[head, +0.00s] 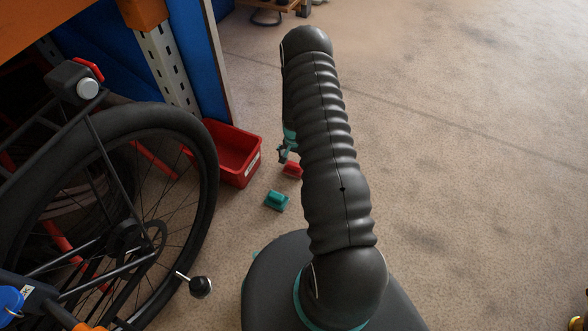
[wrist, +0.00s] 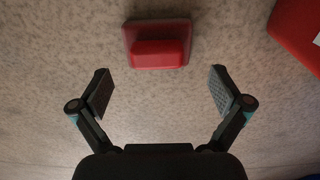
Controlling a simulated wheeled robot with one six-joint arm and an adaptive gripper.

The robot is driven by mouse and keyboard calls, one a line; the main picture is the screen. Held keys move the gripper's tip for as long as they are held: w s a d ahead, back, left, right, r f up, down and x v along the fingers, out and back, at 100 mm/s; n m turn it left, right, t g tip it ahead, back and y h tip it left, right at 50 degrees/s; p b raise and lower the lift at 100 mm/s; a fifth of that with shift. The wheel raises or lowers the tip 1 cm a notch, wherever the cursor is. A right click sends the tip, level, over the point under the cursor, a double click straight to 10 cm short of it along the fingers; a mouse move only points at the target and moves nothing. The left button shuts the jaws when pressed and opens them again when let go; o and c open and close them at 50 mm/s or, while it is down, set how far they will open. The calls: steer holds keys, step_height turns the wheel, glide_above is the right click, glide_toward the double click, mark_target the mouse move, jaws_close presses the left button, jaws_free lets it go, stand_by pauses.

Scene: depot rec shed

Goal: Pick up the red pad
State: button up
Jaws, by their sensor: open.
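The red pad (wrist: 158,46) lies on the floor and shows whole in the wrist view. It has a flat base with a raised red block on it. In the head view the red pad (head: 292,170) is partly hidden behind my arm. My gripper (wrist: 162,88) is open and empty in the wrist view, its two fingers spread wide. The pad lies just beyond the fingertips, roughly centred between them, and no finger touches it. In the head view my gripper (head: 288,150) shows only in part beside the arm, close to the pad.
A teal pad (head: 276,201) lies on the floor near the red one. A red bin (head: 236,158) stands to the left by the shelf post, and its edge shows in the wrist view (wrist: 300,32). A bicycle wheel (head: 208,190) stands at left.

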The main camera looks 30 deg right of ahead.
mark_target(294, 164)
steer(key=f, duration=0.5)
steer(key=shift+s+a, duration=0.15)
steer(key=shift+s, duration=0.15)
steer(key=c, duration=0.9)
